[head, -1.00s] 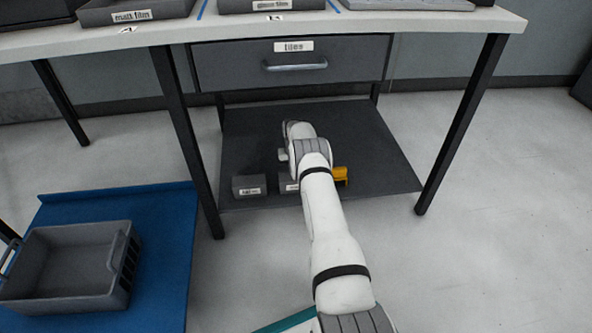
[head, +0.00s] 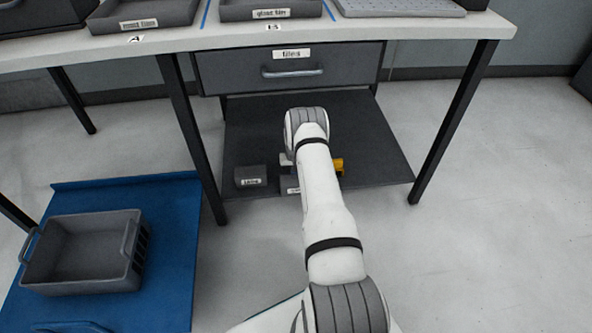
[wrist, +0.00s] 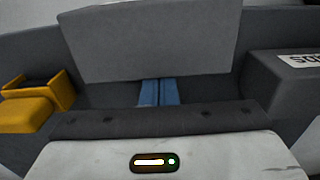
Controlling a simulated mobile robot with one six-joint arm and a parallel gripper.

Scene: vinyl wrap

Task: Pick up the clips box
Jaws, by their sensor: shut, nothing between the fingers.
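Two small grey boxes with white labels stand at the front of the low shelf. In the head view the left box (head: 250,174) is in the open, and the middle box (head: 291,181) is partly behind my arm. Their labels are too small to read, so I cannot tell which is the clips box. In the wrist view my gripper (wrist: 158,92) shows two blue fingers side by side, shut and empty. Their tips meet the lower edge of a large plain grey box (wrist: 150,42); I cannot tell if they touch it. In the head view my arm hides the gripper.
A yellow holder (head: 338,166) stands right of the boxes, and shows at left in the wrist view (wrist: 35,103). A labelled grey box (wrist: 285,80) is at right there. Above are a drawer (head: 290,72) and table legs. A grey crate (head: 80,255) is on a blue surface (head: 170,230).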

